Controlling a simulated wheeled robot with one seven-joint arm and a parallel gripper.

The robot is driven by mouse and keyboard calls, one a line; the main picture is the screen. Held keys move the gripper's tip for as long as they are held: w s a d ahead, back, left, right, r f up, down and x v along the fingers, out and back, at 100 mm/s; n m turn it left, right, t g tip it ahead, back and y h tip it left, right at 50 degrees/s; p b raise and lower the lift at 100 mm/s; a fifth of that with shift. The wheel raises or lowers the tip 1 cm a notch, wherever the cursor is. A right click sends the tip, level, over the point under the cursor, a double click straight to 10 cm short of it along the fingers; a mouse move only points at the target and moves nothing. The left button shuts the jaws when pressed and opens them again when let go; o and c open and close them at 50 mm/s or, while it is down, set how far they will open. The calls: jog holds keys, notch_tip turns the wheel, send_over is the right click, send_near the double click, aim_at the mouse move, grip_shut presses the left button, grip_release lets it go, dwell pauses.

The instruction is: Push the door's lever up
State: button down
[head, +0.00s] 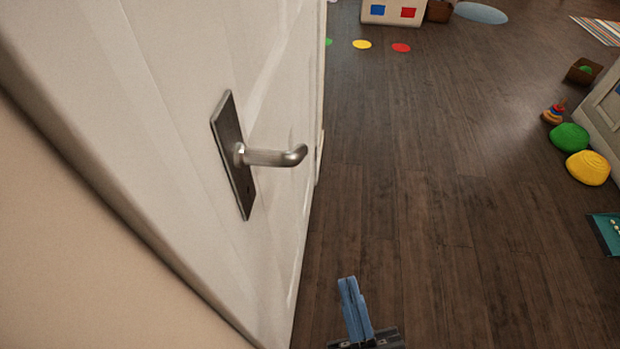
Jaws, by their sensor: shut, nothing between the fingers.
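A white panelled door (180,120) fills the left of the head view. Its metal lever (275,156) sticks out to the right from a dark upright backplate (233,155), with its end bent. My gripper (347,281) is at the bottom middle, below and to the right of the lever and apart from it. Its blue fingers are together and hold nothing.
A green dome (569,137), a yellow dome (588,168) and a stacking toy (554,111) lie at the far right. A beige wall (70,240) is at lower left.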

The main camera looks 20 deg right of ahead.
jog(key=shift+w+a+t+h, duration=0.15)
jog(key=shift+w+a+t, duration=0.25)
jog(key=shift+w, duration=0.15)
jog(key=shift+w+a+t+h, duration=0.15)
jog(key=shift+w+a+t, duration=0.25)
jog(key=shift+w, duration=0.15)
jog(key=shift+r, duration=0.1)
jog(key=p+x, duration=0.3)
jog(key=x, duration=1.1)
jog(key=shift+p, duration=0.3)
jog(key=shift+w+d+n+b, duration=0.15)
jog(key=shift+n+b, duration=0.25)
jog(key=shift+b, duration=0.2)
